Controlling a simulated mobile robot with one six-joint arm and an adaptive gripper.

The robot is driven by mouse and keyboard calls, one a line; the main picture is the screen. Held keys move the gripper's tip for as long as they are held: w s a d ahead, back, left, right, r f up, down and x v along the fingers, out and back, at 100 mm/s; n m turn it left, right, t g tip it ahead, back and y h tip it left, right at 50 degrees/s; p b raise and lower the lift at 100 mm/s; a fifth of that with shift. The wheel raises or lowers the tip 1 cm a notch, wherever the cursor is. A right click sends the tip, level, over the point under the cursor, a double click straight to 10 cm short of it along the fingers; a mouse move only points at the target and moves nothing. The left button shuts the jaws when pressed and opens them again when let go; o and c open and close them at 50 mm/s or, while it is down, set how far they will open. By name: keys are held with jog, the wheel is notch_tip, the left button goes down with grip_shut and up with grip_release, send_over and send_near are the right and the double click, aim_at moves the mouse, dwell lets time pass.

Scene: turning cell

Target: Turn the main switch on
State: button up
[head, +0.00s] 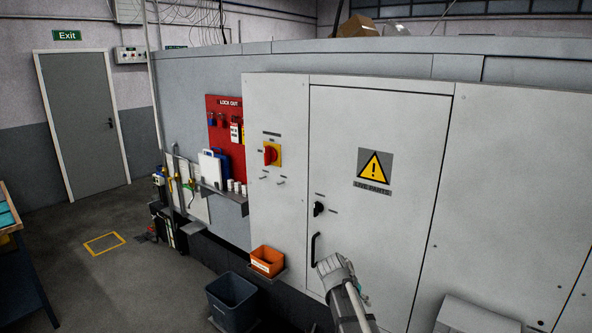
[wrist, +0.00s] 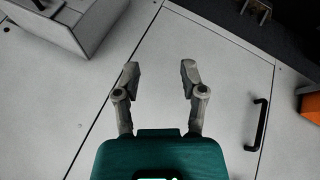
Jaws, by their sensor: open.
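The main switch (head: 271,154) is a red rotary knob on a yellow plate, on the narrow grey panel left of the cabinet door in the head view. Its exact setting is too small to read. My gripper (head: 333,264) is in front of the lower part of the cabinet door, below and to the right of the switch, well apart from it. In the wrist view my gripper (wrist: 159,80) shows two spread fingers with nothing between them. The switch is not in the wrist view.
The cabinet door (head: 385,130) has a black door handle (head: 314,249), a black lock knob (head: 318,208) and a warning sign (head: 373,167). Left of the switch are a red lockout board (head: 225,135) and a shelf (head: 226,197). An orange bin (head: 267,261) and dark bin (head: 231,301) sit below.

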jog(key=s+a+f+n+g+y+b, duration=0.1)
jog(key=s+f+n+y+b, duration=0.1)
jog(key=s, duration=0.6)
jog(key=s+a+f+n+g+y+b, duration=0.1)
jog(key=s+f+y, duration=0.3)
jog(key=s, duration=0.5)
notch_tip(320, 180, down, 2)
jog(key=shift+s+f+n+b, duration=0.2)
jog(key=shift+n+b, duration=0.3)
jog(key=shift+b, duration=0.3)
jog(key=shift+w, duration=0.1)
